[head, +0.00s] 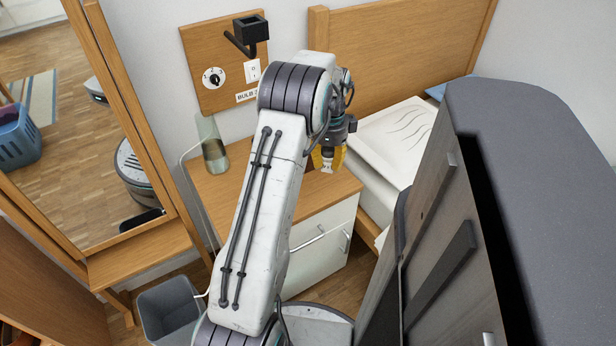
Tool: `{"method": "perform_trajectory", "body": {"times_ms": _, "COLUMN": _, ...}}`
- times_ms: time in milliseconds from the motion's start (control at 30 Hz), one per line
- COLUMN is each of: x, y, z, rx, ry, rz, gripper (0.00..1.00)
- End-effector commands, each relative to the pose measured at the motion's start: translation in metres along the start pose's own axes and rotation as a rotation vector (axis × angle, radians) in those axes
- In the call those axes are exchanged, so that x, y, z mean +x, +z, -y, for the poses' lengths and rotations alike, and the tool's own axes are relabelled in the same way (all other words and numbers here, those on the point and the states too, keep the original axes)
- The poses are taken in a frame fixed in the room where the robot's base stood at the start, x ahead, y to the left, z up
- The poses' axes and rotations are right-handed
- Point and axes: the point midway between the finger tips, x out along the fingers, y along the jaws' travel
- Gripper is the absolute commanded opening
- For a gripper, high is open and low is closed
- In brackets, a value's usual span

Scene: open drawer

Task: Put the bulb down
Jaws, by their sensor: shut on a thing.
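My gripper (329,160) is in the head view, right of the top of my arm, pointing down over the right part of the bedside cabinet's wooden top (265,190). Its yellow fingers are shut on the bulb (328,154), which shows only as a small pale patch between them. The fingers hide most of the bulb. I cannot tell whether it touches the cabinet top.
A glass vase (213,148) stands at the cabinet's back left. Its white front (318,255) has bar handles. A bed (395,135) stands to the right, a grey bin (170,308) at lower left, a mirror at left. A large dark form fills the right side.

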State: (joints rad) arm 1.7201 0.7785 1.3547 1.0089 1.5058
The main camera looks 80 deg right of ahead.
Motion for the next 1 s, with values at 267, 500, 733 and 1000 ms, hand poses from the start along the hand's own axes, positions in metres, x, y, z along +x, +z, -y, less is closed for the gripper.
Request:
{"method": "perform_trajectory", "body": {"times_ms": 267, "x": 0.026, "y": 0.041, "z": 0.007, "rx": -0.001, "ry": 0.001, "rz": 0.000, "gripper": 0.00}}
{"method": "perform_trajectory", "body": {"times_ms": 500, "x": 0.032, "y": 0.052, "z": 0.010, "rx": 0.001, "ry": -0.001, "rz": 0.000, "gripper": 0.00}}
{"method": "perform_trajectory", "body": {"times_ms": 733, "x": 0.047, "y": 0.052, "z": 0.009, "rx": 0.001, "ry": 0.001, "rz": 0.000, "gripper": 0.00}}
{"method": "perform_trajectory", "body": {"times_ms": 1000, "x": 0.073, "y": 0.052, "z": 0.009, "rx": 0.001, "ry": 0.001, "rz": 0.000, "gripper": 0.00}}
